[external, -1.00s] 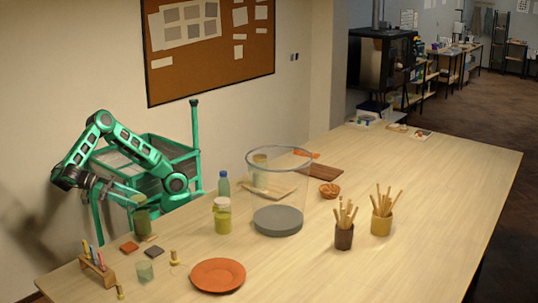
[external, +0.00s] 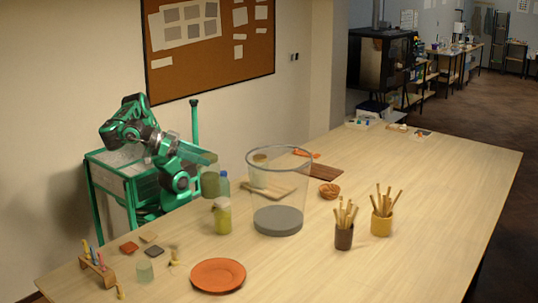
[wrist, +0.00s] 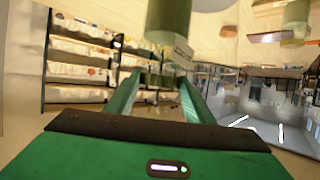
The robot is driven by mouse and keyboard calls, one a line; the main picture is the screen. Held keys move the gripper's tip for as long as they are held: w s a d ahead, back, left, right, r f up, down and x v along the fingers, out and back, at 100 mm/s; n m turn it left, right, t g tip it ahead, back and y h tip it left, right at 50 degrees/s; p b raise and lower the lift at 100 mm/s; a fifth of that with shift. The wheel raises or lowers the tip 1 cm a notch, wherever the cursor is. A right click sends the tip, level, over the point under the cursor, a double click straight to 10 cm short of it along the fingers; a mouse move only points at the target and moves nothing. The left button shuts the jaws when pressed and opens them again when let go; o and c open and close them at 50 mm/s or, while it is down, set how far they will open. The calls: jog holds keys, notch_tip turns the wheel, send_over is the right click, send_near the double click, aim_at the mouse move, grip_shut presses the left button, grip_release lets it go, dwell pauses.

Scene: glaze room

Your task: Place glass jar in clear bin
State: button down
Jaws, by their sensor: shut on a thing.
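My gripper (external: 199,160) is shut on a green glass jar (external: 210,181) and holds it raised above the table's wall side. The clear bin (external: 250,180) is a tall see-through cylinder with a grey bottom, standing upright to the right of the jar. The jar is apart from the bin and outside it.
An orange plate (external: 218,275) lies in front. Two pots of sticks (external: 343,238) (external: 381,224) stand to the right. The table's right end is clear.

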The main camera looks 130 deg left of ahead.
jog(key=w+a+r, duration=0.3)
jog(key=a+r, duration=0.2)
jog(key=a, duration=0.2)
jog(key=w+a+r, duration=0.2)
jog(key=a+r, duration=0.3)
jog(key=a, duration=0.2)
jog(key=w+a+n+g+y, duration=0.2)
jog(key=a+n+g+y, duration=0.15)
jog(key=a, duration=1.55)
jog(key=shift+n, duration=0.35)
jog(key=f, duration=1.7)
jog(key=shift+w+a+f, duration=0.15)
jog(key=shift+w+f, duration=0.05)
jog(key=shift+s+f, duration=0.1)
jog(key=shift+f, duration=0.5)
jog(key=c, duration=1.1)
grip_release()
jog(key=shift+f, duration=0.1)
jog(key=v, duration=0.4)
jog(key=r+v, duration=0.1)
jog(key=v, duration=0.7)
jog(key=shift+r, duration=0.35)
